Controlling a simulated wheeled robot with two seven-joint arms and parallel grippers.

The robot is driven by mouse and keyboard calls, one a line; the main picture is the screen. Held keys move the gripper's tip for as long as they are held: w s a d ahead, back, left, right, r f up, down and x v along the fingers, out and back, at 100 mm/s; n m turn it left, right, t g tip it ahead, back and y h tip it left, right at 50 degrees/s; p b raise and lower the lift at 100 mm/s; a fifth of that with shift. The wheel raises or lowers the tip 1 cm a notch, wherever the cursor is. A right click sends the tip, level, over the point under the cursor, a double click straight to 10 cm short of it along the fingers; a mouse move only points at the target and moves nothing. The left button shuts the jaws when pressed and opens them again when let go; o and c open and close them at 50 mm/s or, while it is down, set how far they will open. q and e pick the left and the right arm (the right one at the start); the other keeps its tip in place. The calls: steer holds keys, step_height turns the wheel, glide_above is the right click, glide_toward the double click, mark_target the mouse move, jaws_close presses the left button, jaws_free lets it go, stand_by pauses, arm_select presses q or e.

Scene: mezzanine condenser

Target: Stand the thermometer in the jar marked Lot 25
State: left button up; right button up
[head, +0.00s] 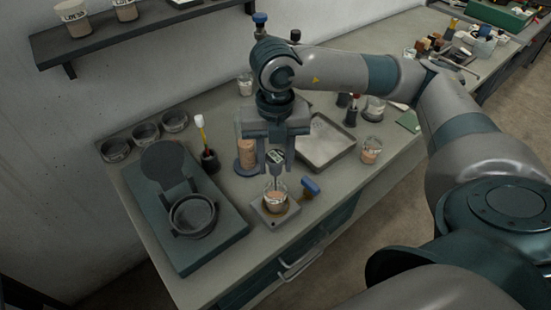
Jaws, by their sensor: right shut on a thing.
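My right gripper (275,168) points straight down over the bench, shut on a small thermometer (275,157) with a dark head and pale face. Its thin stem points down to a glass jar (276,197) of pinkish-tan material directly below. The stem's tip overlaps the jar's mouth; I cannot tell how deep it reaches. This jar stands on a small grey plate, and no readable mark shows on it. Other jars are a tan-filled one (371,150) at the right and two labelled ones (75,17) on the wall shelf, their print too small to read surely. My left gripper is out of view.
A grey device with a round pan (193,215) lies left of the jar. A blue-handled item (310,187) is close at its right. A cork-coloured cylinder (247,154) stands behind left, a metal tray (325,143) behind right. Bare bench (215,275) shows at the front.

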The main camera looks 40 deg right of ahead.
mark_target(275, 178)
steer(key=shift+f+b, duration=2.9)
steer(key=shift+f, duration=0.2)
steer(key=o, duration=1.2)
